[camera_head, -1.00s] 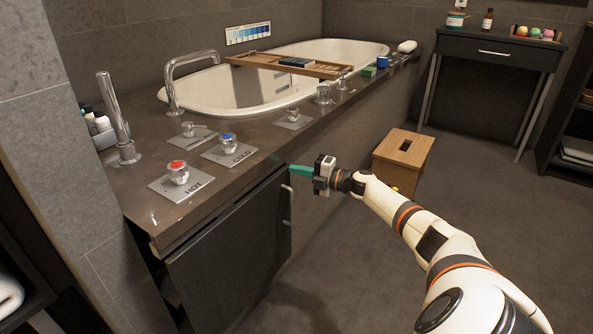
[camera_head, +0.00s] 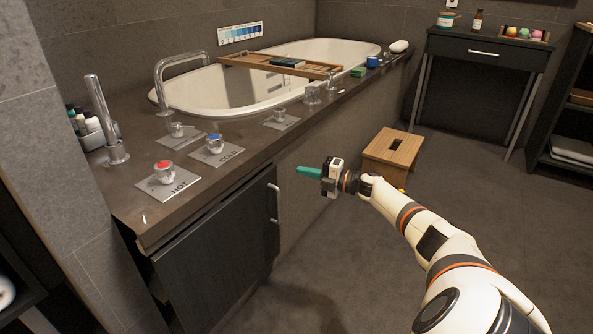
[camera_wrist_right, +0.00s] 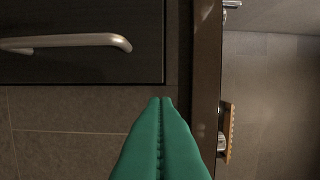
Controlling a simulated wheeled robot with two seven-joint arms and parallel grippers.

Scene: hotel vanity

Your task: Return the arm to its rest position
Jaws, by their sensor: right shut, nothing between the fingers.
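My right gripper (camera_head: 309,172) has green fingers that are shut with nothing between them. In the head view it hangs in free air to the right of the vanity cabinet door (camera_head: 222,250), apart from its metal handle (camera_head: 273,203). In the right wrist view the shut fingertips (camera_wrist_right: 160,103) point at the dark tiled side, and the handle (camera_wrist_right: 70,42) shows at upper left. My right arm (camera_head: 420,225) reaches in from the lower right. My left gripper is not in view.
The counter (camera_head: 130,186) carries hot (camera_head: 164,172) and cold (camera_head: 214,143) knobs and a tub (camera_head: 240,88). A wooden stool (camera_head: 392,155) stands just beyond my right gripper. A dark desk (camera_head: 480,48) stands at the back right. Open floor lies at right.

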